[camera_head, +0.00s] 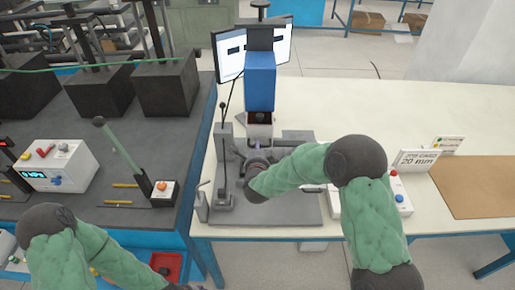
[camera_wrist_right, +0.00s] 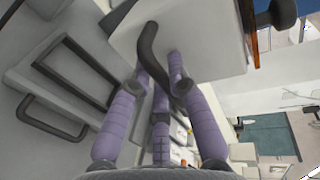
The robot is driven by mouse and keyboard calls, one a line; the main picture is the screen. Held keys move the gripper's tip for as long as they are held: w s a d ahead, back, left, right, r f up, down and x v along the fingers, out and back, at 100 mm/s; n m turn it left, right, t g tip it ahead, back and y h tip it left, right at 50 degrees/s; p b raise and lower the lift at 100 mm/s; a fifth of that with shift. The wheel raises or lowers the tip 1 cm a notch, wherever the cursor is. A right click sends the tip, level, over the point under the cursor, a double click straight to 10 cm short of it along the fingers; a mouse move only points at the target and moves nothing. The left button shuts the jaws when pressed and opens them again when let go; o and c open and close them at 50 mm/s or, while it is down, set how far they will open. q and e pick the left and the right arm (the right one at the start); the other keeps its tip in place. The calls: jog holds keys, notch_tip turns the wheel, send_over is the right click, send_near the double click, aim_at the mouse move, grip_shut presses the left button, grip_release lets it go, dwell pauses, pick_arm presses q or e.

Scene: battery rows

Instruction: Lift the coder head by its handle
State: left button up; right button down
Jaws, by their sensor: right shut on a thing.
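In the right wrist view, a dark curved handle (camera_wrist_right: 149,42) lies against a pale block (camera_wrist_right: 212,38). My right gripper (camera_wrist_right: 160,78) has its purple fingers closed around that handle.
A grey base plate (camera_head: 297,208) lies under the stand, with a lever (camera_head: 224,165) at its left. A control box with buttons (camera_head: 396,196), a small sign (camera_head: 415,160) and a brown board (camera_head: 480,185) are to the right. The table behind my right arm is clear.

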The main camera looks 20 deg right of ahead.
notch_tip(320, 180, up, 3)
jog(key=shift+f, duration=0.2)
jog(key=c, duration=1.4)
grip_release()
jog(key=shift+f, duration=0.15)
jog(key=shift+c, duration=0.2)
jog(key=shift+s, duration=0.15)
jog(key=v, duration=1.1)
jog(key=shift+s, duration=0.35)
jog(key=shift+a, duration=0.15)
